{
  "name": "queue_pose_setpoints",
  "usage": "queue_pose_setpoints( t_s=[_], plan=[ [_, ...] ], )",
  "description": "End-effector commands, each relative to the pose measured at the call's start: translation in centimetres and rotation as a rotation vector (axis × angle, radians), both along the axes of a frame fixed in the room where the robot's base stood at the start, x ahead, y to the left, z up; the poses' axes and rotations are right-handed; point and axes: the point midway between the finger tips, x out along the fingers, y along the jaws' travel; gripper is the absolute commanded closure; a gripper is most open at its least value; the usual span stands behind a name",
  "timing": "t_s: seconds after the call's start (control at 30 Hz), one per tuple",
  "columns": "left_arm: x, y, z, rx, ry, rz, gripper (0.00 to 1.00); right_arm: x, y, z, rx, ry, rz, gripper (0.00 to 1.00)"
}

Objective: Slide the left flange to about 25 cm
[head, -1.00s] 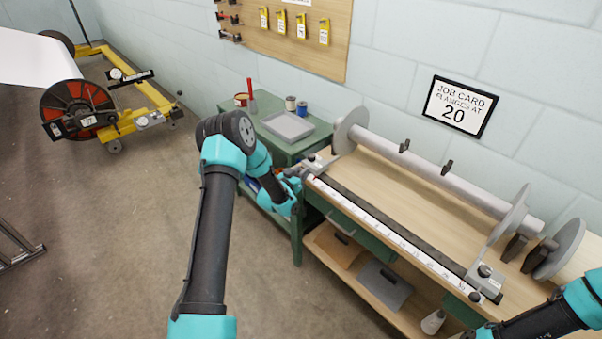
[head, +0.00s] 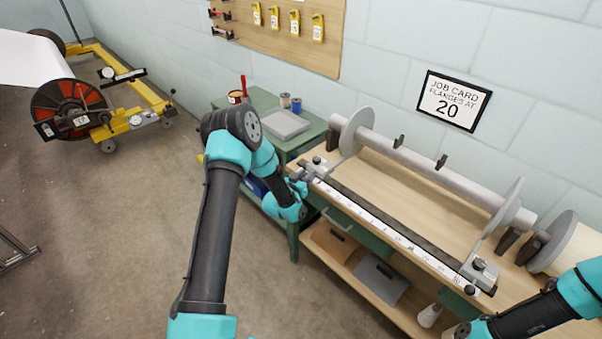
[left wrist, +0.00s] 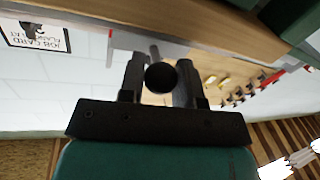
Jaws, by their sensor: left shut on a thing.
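The left flange (head: 357,132) is a grey disc around the left part of a long grey roller (head: 430,172). Its carriage (head: 318,165) stands at the left end of a rail with a white scale (head: 385,218); the scale numbers are too small to read. My left gripper (head: 299,184) is at this carriage. In the left wrist view my left gripper (left wrist: 161,84) is shut on a round dark knob (left wrist: 161,77). The right flange (head: 508,207) stands near the roller's right end, with its carriage (head: 481,271) at the rail's right end. My right gripper is out of frame.
A framed job card (head: 453,100) on the wall reads "flanges at 20". A green cart (head: 277,160) with a grey tray (head: 284,126) stands left of the wooden bench (head: 410,200). The rail between the two carriages looks clear.

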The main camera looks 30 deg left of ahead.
Motion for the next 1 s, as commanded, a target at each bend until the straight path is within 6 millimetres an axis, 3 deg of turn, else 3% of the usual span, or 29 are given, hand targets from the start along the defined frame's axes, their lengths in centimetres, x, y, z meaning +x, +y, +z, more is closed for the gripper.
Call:
queue_pose_setpoints(
  t_s=[0.17, 0.2, 0.43, 0.77, 1.0],
  plan=[
    [0.0, 0.1, 0.0, 0.001, -0.001, 0.001, 1.00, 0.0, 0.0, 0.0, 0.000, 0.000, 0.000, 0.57],
    [0.0, 0.1, 0.0, 0.001, -0.001, 0.001, 0.66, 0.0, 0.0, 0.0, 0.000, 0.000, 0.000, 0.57],
    [0.0, 0.1, 0.0, 0.001, -0.001, 0.001, 0.44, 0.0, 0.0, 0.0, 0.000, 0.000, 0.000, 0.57],
    [-0.3, 0.2, 0.0, 0.001, -0.001, 0.002, 0.44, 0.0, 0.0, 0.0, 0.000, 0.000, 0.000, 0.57],
    [-2.9, 0.5, 0.0, 0.000, 0.000, 0.002, 0.44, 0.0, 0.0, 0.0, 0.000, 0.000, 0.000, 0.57]
  ],
)
